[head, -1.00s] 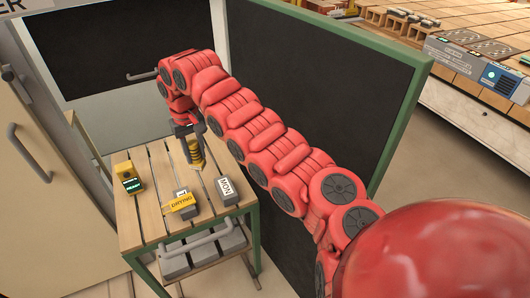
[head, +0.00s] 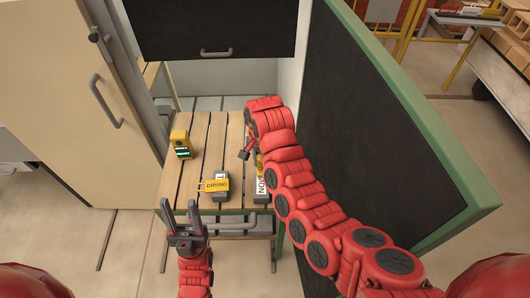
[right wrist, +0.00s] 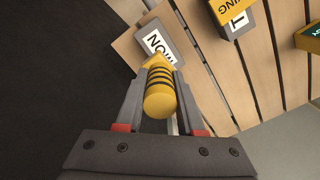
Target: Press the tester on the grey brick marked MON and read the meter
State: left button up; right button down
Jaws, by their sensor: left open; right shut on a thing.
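The grey brick marked MON (head: 262,187) lies at the right front of the slatted wooden table; it also shows in the right wrist view (right wrist: 157,42). My right gripper (right wrist: 158,82) is shut on the yellow tester with dark bands (right wrist: 160,100). The tester's far end points at the MON brick and overlaps its near edge in the right wrist view; I cannot tell whether they touch. The yellow meter (head: 180,137) stands at the table's left, its green-lit display (head: 183,153) too small to read. My left gripper (head: 184,222) is open and empty at the table's front edge.
A second grey brick (head: 220,196) with a yellow DRYING tag (head: 215,185) lies just left of the MON brick. A dark green-framed board (head: 385,110) stands close on the right. The table's back slats are clear. A cream door (head: 70,90) is at left.

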aim_at(261, 172)
jog(key=shift+a+f, duration=0.15)
jog(key=shift+f, duration=0.6)
jog(key=shift+f+b, duration=0.6)
jog(key=shift+f, duration=1.8)
jog(key=shift+f+b, duration=0.35)
jog(key=shift+f, duration=0.05)
jog(key=shift+s+b, duration=0.1)
jog(key=shift+b, duration=0.2)
dwell(0.4)
jog(key=shift+r+p, duration=0.45)
jog(key=shift+r, duration=0.8)
jog(key=shift+r+p, duration=0.35)
jog(key=shift+r, duration=1.9)
